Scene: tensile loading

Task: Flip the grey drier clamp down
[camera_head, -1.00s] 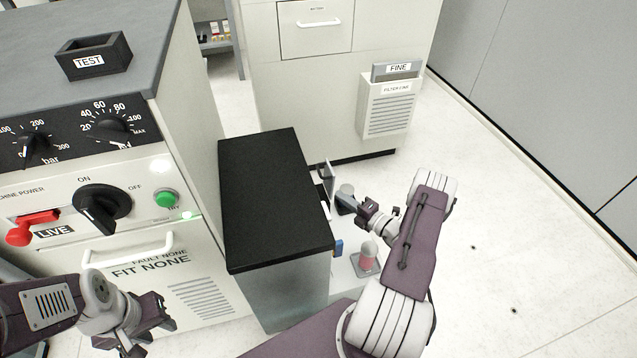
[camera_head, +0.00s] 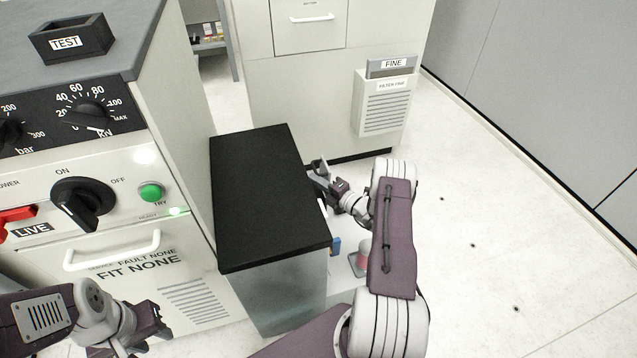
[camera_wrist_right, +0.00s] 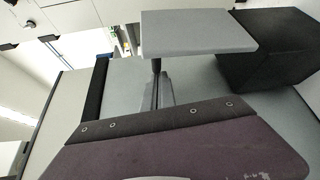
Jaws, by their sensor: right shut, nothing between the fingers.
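A grey flat plate (camera_wrist_right: 198,33), which looks like the drier clamp, spans the upper middle of the right wrist view, just beyond my right fingers. In the head view a small grey piece (camera_head: 318,168) shows at the right side of the black-topped unit (camera_head: 265,195), partly hidden by my gripper. My right gripper (camera_head: 328,184) is shut and empty, close beside that piece; whether it touches it I cannot tell. My left gripper (camera_head: 155,325) hangs at the lower left, away from the clamp; its finger gap is unclear.
A machine panel with a black knob (camera_head: 82,203), green button (camera_head: 151,192) and red switch (camera_head: 14,220) stands left. A black TEST tray (camera_head: 70,40) sits on top. A white cabinet with a FINE filter box (camera_head: 386,103) stands behind. The floor at right is clear.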

